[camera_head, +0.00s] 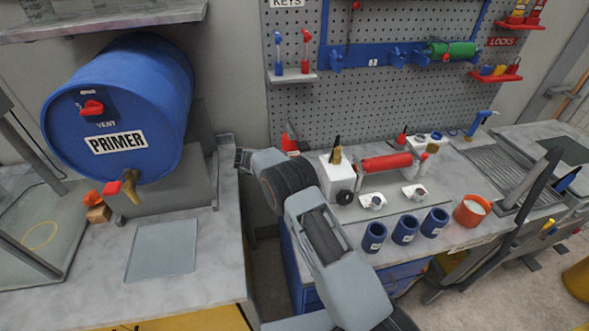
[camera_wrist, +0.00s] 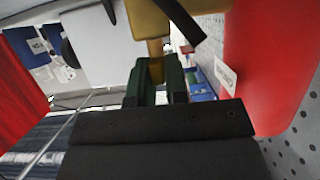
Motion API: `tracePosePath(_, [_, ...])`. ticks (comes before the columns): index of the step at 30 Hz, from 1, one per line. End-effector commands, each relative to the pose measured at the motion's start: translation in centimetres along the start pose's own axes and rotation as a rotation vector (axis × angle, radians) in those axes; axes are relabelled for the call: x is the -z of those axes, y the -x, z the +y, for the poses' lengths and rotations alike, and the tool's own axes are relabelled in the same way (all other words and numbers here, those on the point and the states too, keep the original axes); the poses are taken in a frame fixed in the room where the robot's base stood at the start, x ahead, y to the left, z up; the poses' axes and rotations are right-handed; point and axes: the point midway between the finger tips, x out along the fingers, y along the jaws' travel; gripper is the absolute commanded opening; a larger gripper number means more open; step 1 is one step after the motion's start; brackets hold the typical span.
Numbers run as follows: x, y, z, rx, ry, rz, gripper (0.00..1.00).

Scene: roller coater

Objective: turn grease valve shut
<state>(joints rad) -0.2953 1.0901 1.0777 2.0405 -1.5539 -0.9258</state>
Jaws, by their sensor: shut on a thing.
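The grease valve (camera_head: 336,156), a brass fitting with a black lever, stands on the white housing (camera_head: 339,177) at the left end of the roller coater. In the wrist view its brass body (camera_wrist: 149,18) is at the top, with the dark lever (camera_wrist: 182,22) slanting beside it. My gripper (camera_wrist: 156,85) has green fingers shut on a narrow brass part of it, below the wider body. The fingertips partly cover this part. In the head view my arm's dark wrist hides the fingers.
A red panel (camera_wrist: 275,70) with a white label stands close on the right in the wrist view, before the pegboard. The red roller (camera_head: 386,163) lies right of the housing. Blue cups (camera_head: 405,230) and an orange pot (camera_head: 470,211) stand in front. The primer drum (camera_head: 118,105) is at left.

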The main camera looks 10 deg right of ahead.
Motion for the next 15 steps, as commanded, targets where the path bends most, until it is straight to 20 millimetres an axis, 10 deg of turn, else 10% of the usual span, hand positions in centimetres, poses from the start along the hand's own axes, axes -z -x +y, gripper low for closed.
tracePosePath(15, [0.15,-0.1,-0.05,-0.046,-0.02,0.003,0.0])
